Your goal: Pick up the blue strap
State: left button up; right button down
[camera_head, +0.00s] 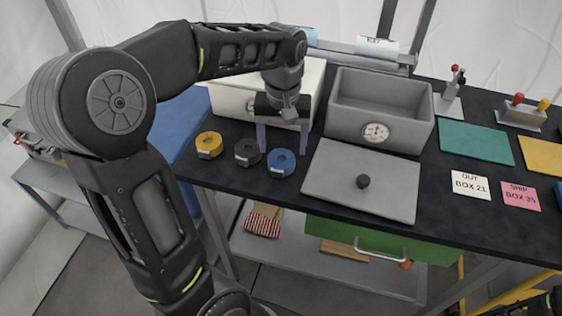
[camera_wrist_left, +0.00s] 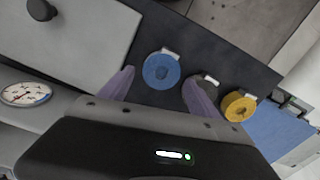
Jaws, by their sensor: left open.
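The blue strap (camera_head: 281,162) is a flat coiled roll lying on the dark table, at the right end of a row of three rolls. It also shows in the left wrist view (camera_wrist_left: 162,70), with a pale tag at its edge. My left gripper (camera_head: 283,150) is open and empty above the table. Its two purple fingers point down, just behind the blue strap in the head view. In the left wrist view the strap lies beyond and between the fingertips (camera_wrist_left: 158,78), apart from them. My right gripper is not in view.
A black roll (camera_head: 247,151) and a yellow roll (camera_head: 209,144) lie left of the strap. A grey lid (camera_head: 362,205) with a black knob lies close on its right. A grey box (camera_head: 378,137) and a white box (camera_head: 233,103) stand behind. The table's front edge is near.

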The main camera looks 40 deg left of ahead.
aim_at(281, 159)
pick_arm(q)
notch_tip(281, 159, down, 5)
jog(key=shift+s+a+p, duration=0.1)
jog(key=shift+s+p, duration=0.05)
jog(key=shift+p, duration=0.15)
dwell(0.5)
jog(key=c, duration=1.2)
